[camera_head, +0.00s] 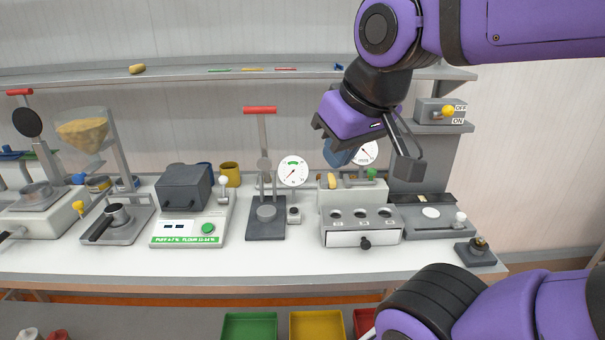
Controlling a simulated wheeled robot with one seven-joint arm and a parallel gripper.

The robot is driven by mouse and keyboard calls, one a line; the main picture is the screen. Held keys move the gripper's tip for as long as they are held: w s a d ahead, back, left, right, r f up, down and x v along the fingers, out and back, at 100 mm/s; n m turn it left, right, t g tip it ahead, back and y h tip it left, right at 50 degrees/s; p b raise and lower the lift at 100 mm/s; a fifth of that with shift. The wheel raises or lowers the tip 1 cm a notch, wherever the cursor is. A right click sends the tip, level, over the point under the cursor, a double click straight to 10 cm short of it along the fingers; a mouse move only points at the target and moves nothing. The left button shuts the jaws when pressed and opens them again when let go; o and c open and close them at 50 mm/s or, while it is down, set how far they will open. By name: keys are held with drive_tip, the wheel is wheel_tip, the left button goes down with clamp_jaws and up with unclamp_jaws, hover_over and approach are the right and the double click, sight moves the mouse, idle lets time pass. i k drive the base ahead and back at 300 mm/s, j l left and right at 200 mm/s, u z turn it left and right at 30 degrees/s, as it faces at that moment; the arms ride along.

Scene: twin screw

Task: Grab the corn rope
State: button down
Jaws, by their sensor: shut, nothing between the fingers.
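No piece is clearly recognisable as the corn rope. A small yellow, rounded piece (332,181) stands on the white drawer machine (361,212), below my gripper. Another yellow, elongated piece (137,68) lies on the upper shelf at the left. I cannot tell whether either is the corn rope. My gripper (408,167) hangs in the air above the right part of the bench, in front of a round gauge. It is shut and empty, apart from both yellow pieces.
The white bench (290,262) holds several machines. A press with a red handle (260,110) stands left of my gripper. A grey box with an OFF/ON switch (440,112) is at the right. Green (249,327) and yellow trays (317,326) sit below. The bench's front strip is clear.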

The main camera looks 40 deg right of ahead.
sight(331, 178)
drive_tip(key=i+j+z, duration=0.25)
drive_tip(key=z, duration=0.15)
drive_tip(key=i+j+z, duration=0.15)
drive_tip(key=j+z, duration=0.2)
drive_tip(key=i+j+z, duration=0.15)
drive_tip(key=j+z, duration=0.25)
drive_tip(key=j, duration=0.1)
